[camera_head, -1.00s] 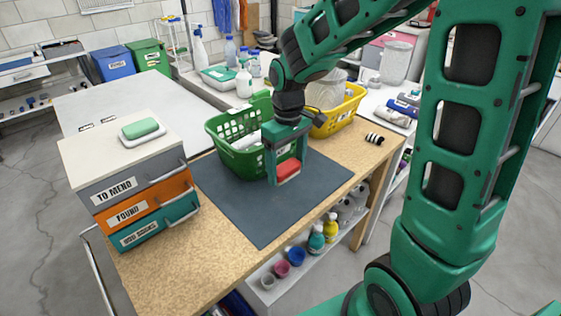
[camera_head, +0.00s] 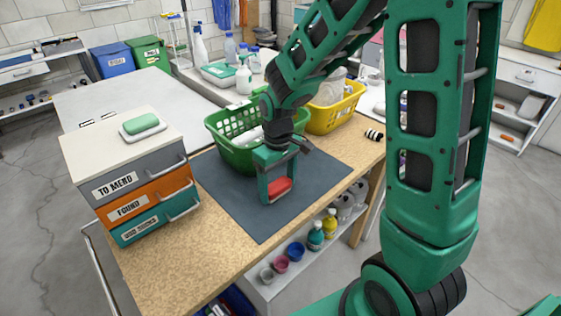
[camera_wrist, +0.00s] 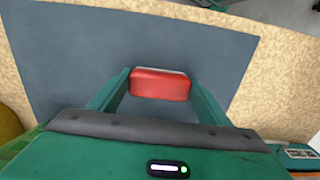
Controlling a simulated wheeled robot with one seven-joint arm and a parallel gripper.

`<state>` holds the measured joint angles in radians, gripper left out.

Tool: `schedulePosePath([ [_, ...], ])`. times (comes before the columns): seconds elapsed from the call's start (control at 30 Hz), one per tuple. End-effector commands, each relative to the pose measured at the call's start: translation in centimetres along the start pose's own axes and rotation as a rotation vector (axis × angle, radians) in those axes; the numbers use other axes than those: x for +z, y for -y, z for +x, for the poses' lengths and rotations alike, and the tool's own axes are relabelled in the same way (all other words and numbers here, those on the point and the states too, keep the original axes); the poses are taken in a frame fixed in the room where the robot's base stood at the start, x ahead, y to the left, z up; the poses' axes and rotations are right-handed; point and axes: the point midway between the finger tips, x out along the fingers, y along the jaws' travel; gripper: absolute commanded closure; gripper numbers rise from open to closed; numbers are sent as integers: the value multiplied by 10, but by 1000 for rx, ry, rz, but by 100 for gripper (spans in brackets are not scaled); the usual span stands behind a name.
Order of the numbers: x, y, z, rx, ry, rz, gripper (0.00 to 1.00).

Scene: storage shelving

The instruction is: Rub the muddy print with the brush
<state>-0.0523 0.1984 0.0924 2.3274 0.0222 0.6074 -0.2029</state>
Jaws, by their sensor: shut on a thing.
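My gripper (camera_head: 279,194) is shut on a red brush (camera_head: 280,186), held between its two green fingers. In the wrist view the brush (camera_wrist: 160,85) shows as a red block with a thin pale edge along its far side. Its bristles are not clearly seen. The brush is over the dark grey mat (camera_head: 235,205) on the wooden workbench. I cannot tell whether it touches the mat. No muddy print can be made out on the visible part of the mat; the area beneath the gripper and brush is hidden.
A green basket (camera_head: 222,137) stands just behind my gripper, with a yellow basket (camera_head: 345,116) behind it to the right. A drawer unit (camera_head: 120,160) with a green soap bar (camera_head: 140,123) on top stands left. A striped roll (camera_head: 374,135) lies at right. The mat's front is clear.

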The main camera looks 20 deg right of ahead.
Motion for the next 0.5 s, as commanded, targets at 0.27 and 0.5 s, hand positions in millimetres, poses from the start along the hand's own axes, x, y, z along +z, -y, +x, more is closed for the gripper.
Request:
schedulePosePath([
  [0.27,0,4,3,0,0,17,65],
  [0.5,3,-11,3,0,0,8,65],
])
